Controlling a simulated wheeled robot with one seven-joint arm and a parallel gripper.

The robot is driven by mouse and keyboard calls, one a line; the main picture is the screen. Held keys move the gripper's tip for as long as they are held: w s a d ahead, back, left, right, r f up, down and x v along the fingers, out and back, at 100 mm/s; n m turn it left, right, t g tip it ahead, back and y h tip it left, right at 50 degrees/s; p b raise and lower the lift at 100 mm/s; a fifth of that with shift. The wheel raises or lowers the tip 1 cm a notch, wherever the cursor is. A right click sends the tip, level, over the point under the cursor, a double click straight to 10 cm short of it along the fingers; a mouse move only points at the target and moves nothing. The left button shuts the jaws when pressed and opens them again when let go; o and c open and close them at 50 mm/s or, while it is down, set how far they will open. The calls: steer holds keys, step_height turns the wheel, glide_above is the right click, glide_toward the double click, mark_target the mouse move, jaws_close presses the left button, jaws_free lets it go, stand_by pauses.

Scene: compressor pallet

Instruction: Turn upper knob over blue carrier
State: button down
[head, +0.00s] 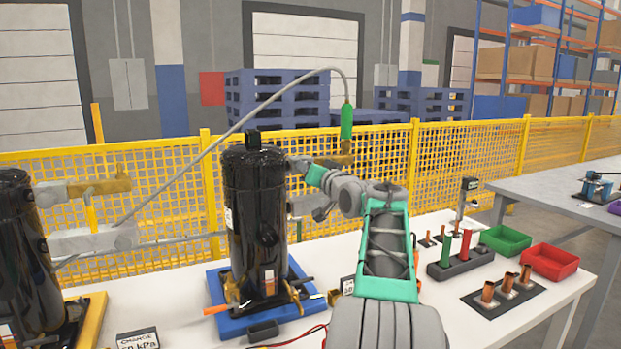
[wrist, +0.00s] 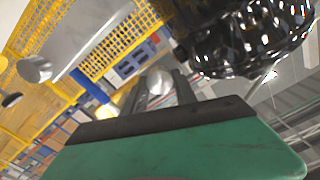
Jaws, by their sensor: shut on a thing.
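The black compressor (head: 255,215) stands upright on the blue carrier (head: 232,325) in the middle of the head view. My gripper (head: 300,166) reaches in from the right at the compressor's upper side. In the wrist view, its two dark fingers (wrist: 162,88) stand on either side of a pale round upper knob (wrist: 160,80) and are shut on it. The compressor's glossy black body (wrist: 250,40) is close beside the fingers there. In the head view the knob is mostly hidden by my gripper, and its turn angle cannot be told.
A hose with a green handle (head: 347,122) hangs just above my wrist. Another black compressor (head: 25,255) stands at left on an orange carrier (head: 95,322). Copper stubs (head: 488,291), a green bin (head: 505,240) and a red bin (head: 549,262) stand at right. A yellow fence (head: 470,150) runs behind.

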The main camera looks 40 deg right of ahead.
steer(key=shift+f+n+b, duration=0.1)
steer(key=shift+n+b, duration=0.35)
steer(key=shift+n, duration=0.35)
steer(key=c, duration=1)
jaws_free()
steer(key=v, duration=0.7)
steer(key=shift+s, duration=0.4)
steer(key=shift+a, duration=0.2)
